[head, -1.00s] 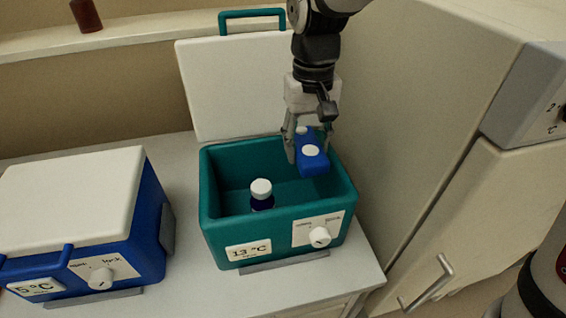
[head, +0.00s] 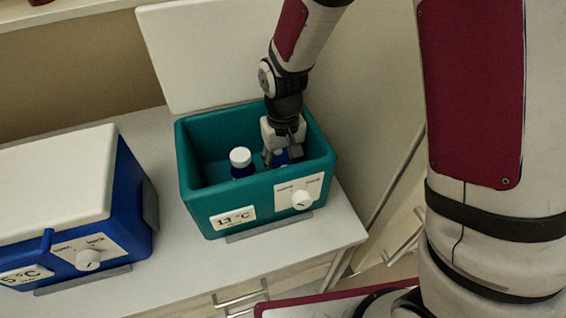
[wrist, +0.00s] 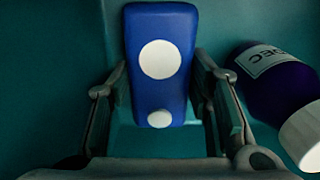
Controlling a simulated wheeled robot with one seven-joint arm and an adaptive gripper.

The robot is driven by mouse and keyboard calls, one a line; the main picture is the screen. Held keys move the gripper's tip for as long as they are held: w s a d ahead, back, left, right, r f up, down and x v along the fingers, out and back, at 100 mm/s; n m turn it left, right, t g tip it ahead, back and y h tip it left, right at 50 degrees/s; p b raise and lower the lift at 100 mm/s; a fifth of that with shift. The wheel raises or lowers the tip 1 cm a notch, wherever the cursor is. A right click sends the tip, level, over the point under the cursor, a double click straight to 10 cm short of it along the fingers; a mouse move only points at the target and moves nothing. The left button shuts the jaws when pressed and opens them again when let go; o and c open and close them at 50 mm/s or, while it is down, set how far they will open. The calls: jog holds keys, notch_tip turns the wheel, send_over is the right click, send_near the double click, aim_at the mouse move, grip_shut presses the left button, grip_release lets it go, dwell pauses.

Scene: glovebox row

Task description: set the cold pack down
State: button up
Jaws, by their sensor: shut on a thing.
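The cold pack (wrist: 160,88) is a blue block with white round spots. My gripper (wrist: 160,105) is shut on it, one finger on each side, in the wrist view. In the head view my gripper (head: 283,155) reaches down inside the open teal cooler box (head: 257,202), at its right part, and only a little blue of the pack shows between the fingers. Whether the pack touches the box floor cannot be told. The box is labelled 13 °C and its white lid (head: 205,55) stands open behind it.
A dark blue bottle with a white cap (head: 240,158) stands in the box, left of my gripper; the wrist view shows this bottle (wrist: 275,85) close on the right. A shut blue cooler (head: 70,205) labelled 5 °C stands to the left on the pale counter (head: 185,262).

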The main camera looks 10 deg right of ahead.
aim_at(283, 164)
jog(key=shift+f, duration=0.3)
jog(key=o, duration=1)
jog(key=shift+o, duration=0.2)
jog(key=shift+r, duration=0.15)
notch_tip(283, 164, up, 12)
